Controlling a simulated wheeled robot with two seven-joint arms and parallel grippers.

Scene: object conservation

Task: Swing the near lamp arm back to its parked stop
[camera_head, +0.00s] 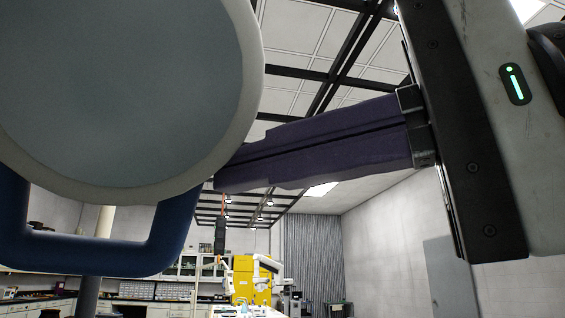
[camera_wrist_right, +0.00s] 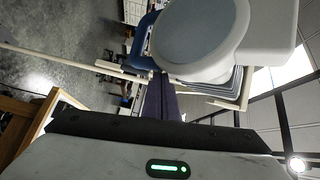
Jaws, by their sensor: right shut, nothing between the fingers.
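The near lamp's large round head (camera_head: 120,85), with a grey-blue face and pale rim, fills the upper left of the head view, very close. Its blue handle (camera_head: 90,258) loops below it. My right gripper (camera_head: 222,176) comes in from the right with its dark purple fingers shut and empty. Its tips are at the lamp head's right lower edge; I cannot tell whether they touch. In the right wrist view, the lamp head (camera_wrist_right: 203,35) and blue handle (camera_wrist_right: 140,38) are just beyond the fingers (camera_wrist_right: 160,95). The lamp arm's joint and stop cannot be made out. My left gripper is not in view.
Far back in the head view are a yellow cabinet (camera_head: 252,276), a white jointed device (camera_head: 266,264) and benches with drawers (camera_head: 137,290). A grey curtain (camera_head: 313,258) hangs behind. In the right wrist view, a wooden-edged piece (camera_wrist_right: 38,125) is at lower left.

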